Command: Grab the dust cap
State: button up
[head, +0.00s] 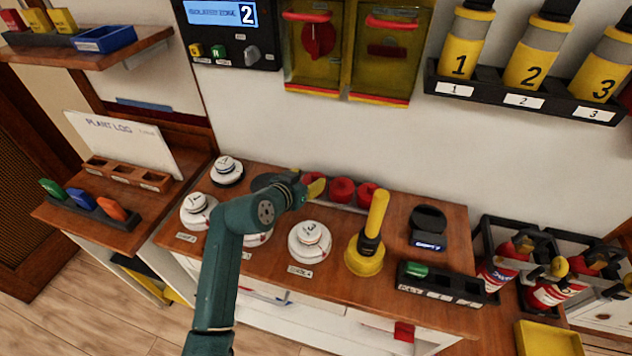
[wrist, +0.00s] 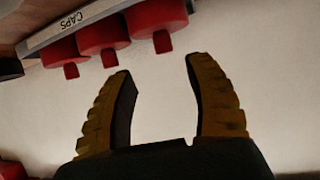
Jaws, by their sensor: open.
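Red dust caps stand in a rack labelled CAPS (wrist: 72,22), three of them showing in the wrist view: a right cap (wrist: 156,18), a middle cap (wrist: 103,33) and a left cap (wrist: 62,53). Each has a small red knob. In the head view the caps sit at the back of the wooden counter; the middle cap (head: 342,189) and right cap (head: 367,194) are clear, and my gripper partly covers the left one. My gripper (head: 316,188) has yellow ribbed fingers. It is open and empty, with the fingers apart (wrist: 158,68) and clear of the caps.
White round sockets, one being (head: 310,241), stand in front of the caps. A yellow plunger-like tool (head: 366,252) stands upright to the right. A dark stand (head: 428,226) and a key rack (head: 441,286) are farther right. The wall rises close behind.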

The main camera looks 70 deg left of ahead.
aim_at(314, 175)
jog(key=x, duration=0.6)
jog(key=shift+s+a+f, duration=0.2)
jog(key=shift+a+f, duration=0.05)
jog(key=shift+a, duration=0.05)
grip_shut()
